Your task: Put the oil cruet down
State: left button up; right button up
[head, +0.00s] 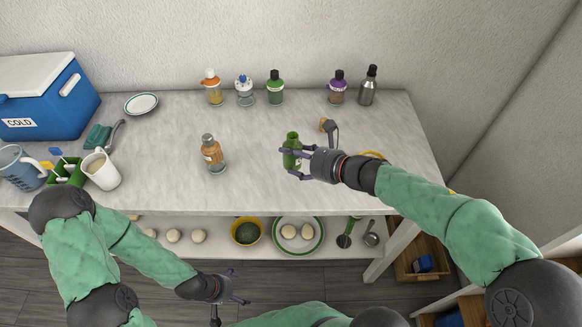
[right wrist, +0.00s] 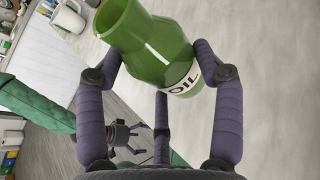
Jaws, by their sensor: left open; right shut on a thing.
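The oil cruet (head: 292,143) is a green bottle with a white OIL label. My right gripper (head: 294,160) is shut on it over the front middle of the table. In the right wrist view the cruet (right wrist: 150,45) sits tilted in the picture between the purple fingers of my right gripper (right wrist: 165,95). I cannot tell whether its base touches the tabletop. My left gripper (head: 232,288) is open and empty, low in front of the table, and also shows in the right wrist view (right wrist: 143,140).
A brown-filled bottle (head: 213,153) stands left of the cruet. A dark-handled utensil (head: 331,130) lies close behind my right gripper. Several bottles line the back, including a green one (head: 276,88). A blue cooler (head: 45,95) and mugs (head: 101,170) fill the left. The table's middle (head: 250,125) is clear.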

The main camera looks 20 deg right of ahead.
aim_at(291, 164)
jog(key=w+f, duration=0.1)
jog(key=w+f+b, duration=0.1)
jog(key=f, duration=0.1)
jog(key=shift+w+a+f, duration=0.2)
jog(key=shift+w+f, duration=0.05)
jog(key=shift+w, duration=0.15)
jog(key=shift+w+f+b, duration=0.1)
jog(key=shift+f+b, duration=0.6)
jog(key=shift+f, duration=0.8)
jog(key=shift+f, duration=0.1)
jog(key=shift+f, duration=0.1)
jog(key=o, duration=1.2)
jog(key=shift+o, duration=0.2)
jog(key=shift+r, duration=0.2)
jog(key=p+v, duration=0.2)
jog(key=v, duration=1)
jog(key=shift+p, duration=0.4)
